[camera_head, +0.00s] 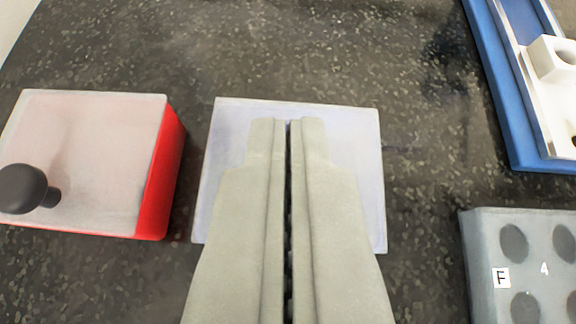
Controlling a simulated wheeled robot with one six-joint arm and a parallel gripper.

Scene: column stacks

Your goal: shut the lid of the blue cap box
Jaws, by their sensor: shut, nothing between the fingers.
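A pale, bluish-white square panel (228,130) lies in the middle of the view, under and behind my gripper. It looks like the top or lid of the blue cap box, but no blue side wall shows, so I cannot tell whether the lid is open or shut. My gripper (288,122) is shut and empty, its two grey fingers side by side with a thin dark line between them. The fingertips overlap the panel's upper middle; the fingers hide its centre and lower part. I cannot tell whether they touch it.
A red box (162,180) with a whitish top and a black knob (24,189) stands close on the left. A blue tray (500,90) with white parts is at the upper right. A grey block (488,240) with round holes is at the lower right. The dark speckled surface above is clear.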

